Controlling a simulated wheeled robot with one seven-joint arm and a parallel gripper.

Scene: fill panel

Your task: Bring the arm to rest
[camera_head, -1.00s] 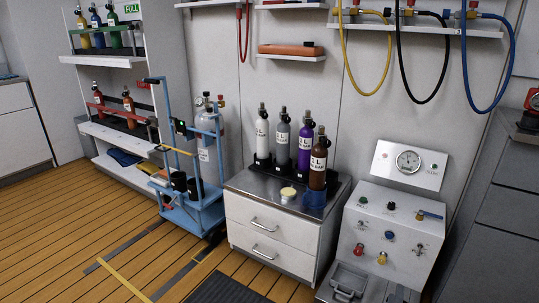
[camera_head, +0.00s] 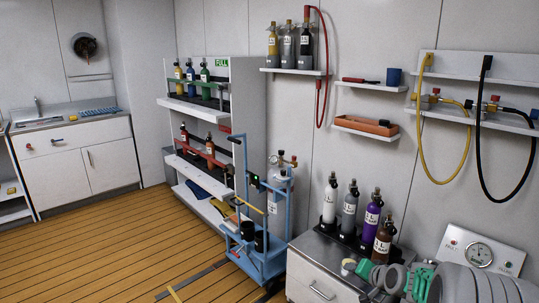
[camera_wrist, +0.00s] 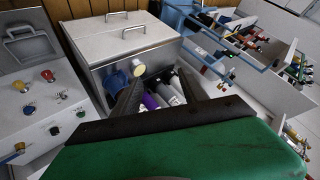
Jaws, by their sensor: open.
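My gripper (camera_head: 388,279) shows at the lower right of the head view, grey and green, in front of the white drawer cabinet (camera_head: 322,272). Its fingers are hard to make out there. In the wrist view, my gripper (camera_wrist: 162,92) has its two dark fingers spread apart with nothing held between them. The fingers partly hide these. I cannot tell whether they touch anything.
A white bottle (camera_head: 330,201), a grey one, a purple bottle (camera_head: 371,217) and a brown bottle (camera_head: 384,238) stand on the cabinet. A blue trolley (camera_head: 262,255) stands left of it. The gauge panel (camera_head: 482,252) is at right. The wooden floor (camera_head: 110,245) at left is clear.

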